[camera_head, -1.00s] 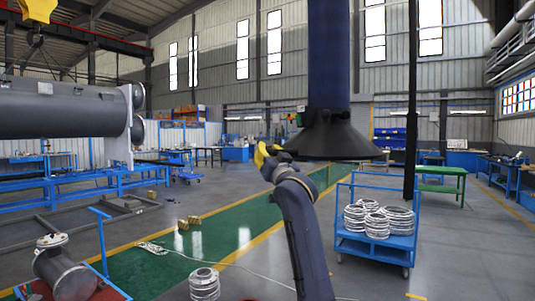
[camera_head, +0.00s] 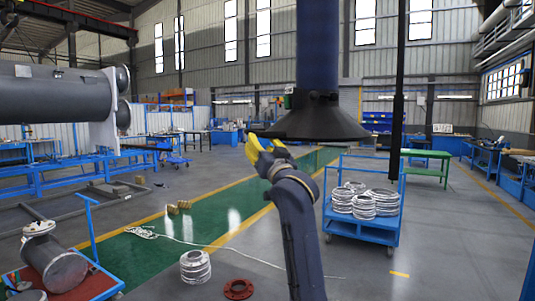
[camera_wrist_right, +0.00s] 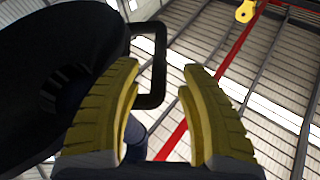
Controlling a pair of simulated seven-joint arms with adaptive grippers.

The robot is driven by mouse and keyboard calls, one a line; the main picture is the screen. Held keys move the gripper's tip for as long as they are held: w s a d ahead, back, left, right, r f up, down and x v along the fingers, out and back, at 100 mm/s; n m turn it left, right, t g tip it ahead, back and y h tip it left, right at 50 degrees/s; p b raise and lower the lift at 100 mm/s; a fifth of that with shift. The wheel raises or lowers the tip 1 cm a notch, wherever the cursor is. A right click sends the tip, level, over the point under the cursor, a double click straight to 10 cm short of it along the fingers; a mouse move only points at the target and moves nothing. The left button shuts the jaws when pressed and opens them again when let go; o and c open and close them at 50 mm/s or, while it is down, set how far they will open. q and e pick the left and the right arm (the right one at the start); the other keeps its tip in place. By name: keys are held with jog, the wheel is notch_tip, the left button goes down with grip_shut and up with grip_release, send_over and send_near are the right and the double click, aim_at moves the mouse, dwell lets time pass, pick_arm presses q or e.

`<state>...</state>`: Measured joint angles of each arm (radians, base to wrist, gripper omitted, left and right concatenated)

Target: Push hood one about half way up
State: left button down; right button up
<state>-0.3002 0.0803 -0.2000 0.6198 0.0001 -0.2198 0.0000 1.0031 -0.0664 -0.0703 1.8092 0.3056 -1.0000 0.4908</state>
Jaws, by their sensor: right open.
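The hood (camera_head: 310,122) is a dark, wide cone on the lower end of a thick blue hanging duct, right of centre in the head view. I cannot read a number on it. My right gripper (camera_head: 265,145) has yellow fingers, spread and empty, just below and left of the hood's left rim. In the right wrist view the open fingers (camera_wrist_right: 160,78) point up past a black looped handle (camera_wrist_right: 160,60) on the side of the hood (camera_wrist_right: 55,40). The handle shows beyond and between the fingertips; I cannot tell whether they touch it. My left gripper is not in view.
A blue cart (camera_head: 362,228) with several coiled hoses stands below right of the hood. A black pole (camera_head: 397,110) hangs close to its right. A grey flanged shell (camera_head: 60,95) is at the left. Air left of the hood is free.

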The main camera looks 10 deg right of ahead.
jog(key=shift+v, duration=2.7)
